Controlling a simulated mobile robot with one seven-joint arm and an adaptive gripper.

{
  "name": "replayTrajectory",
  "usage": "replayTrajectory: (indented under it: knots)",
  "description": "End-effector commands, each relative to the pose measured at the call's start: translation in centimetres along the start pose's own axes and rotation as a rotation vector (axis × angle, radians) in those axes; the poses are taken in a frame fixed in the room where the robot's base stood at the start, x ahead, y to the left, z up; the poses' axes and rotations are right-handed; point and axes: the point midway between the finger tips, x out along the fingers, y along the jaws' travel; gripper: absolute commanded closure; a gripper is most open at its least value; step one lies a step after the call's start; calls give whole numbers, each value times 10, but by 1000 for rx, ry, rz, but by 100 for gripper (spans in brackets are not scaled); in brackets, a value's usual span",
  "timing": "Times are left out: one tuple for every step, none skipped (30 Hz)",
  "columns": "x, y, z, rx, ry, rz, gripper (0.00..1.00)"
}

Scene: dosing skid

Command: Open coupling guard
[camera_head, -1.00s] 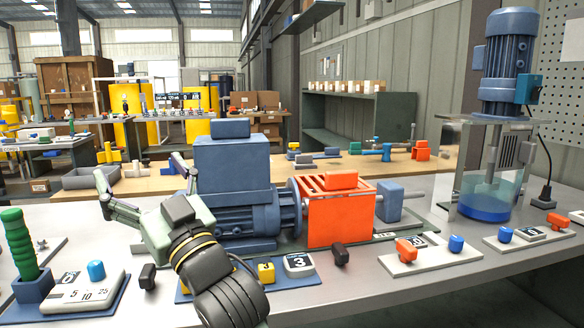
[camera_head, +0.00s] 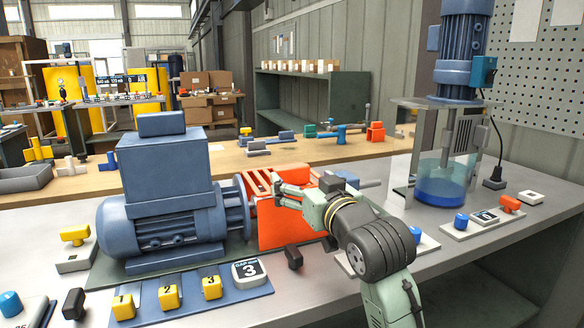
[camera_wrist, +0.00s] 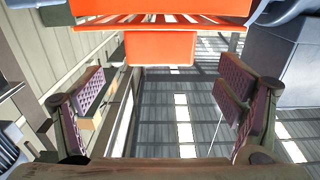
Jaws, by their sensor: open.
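The orange coupling guard (camera_head: 283,230) is a slotted box, sitting down beside the blue motor (camera_head: 160,200) over the shaft line. My gripper (camera_head: 281,190) is in front of the guard's upper part and hides some of its top and right side. In the wrist view the guard (camera_wrist: 160,8) fills the top edge, and its orange block handle (camera_wrist: 160,48) points toward the space between my fingers. My gripper (camera_wrist: 163,95) is open there, with one pad to each side. The handle lies above the pads in the picture, and nothing is held.
Yellow buttons 1, 2, 3 (camera_head: 168,297) and a display (camera_head: 249,271) stand in front of the motor. A black knob (camera_head: 293,257) stands close below the guard. A clear tank (camera_head: 443,180) with a mixer stands at right.

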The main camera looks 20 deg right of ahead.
Motion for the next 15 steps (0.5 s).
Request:
replayTrajectory:
  knots:
    - [11, -1, -2, 0, -2, -2, 13]
    - [17, -1, -2, 0, -3, -2, 13]
    - [24, -1, -2, 0, -2, -2, 13]
    - [30, -1, -2, 0, -2, -1, 13]
    - [34, 0, -2, 0, -2, -1, 13]
    - [40, -1, -2, -1, -1, -1, 13]
    - [45, -1, -2, -1, -2, -1, 13]
    - [48, 0, -2, -1, -1, 0, 13]
    - [53, 0, -2, -1, 0, 0, 13]
    - [55, 0, -2, -1, 0, 0, 13]
    - [58, -1, -1, -1, 0, 0, 13]
    - [60, -1, -1, -1, 0, -1, 13]
    - [62, -1, -1, -1, 1, -1, 13]
    - [63, -1, -1, -1, 1, -1, 13]
    - [64, -1, -1, -1, 1, -1, 13]
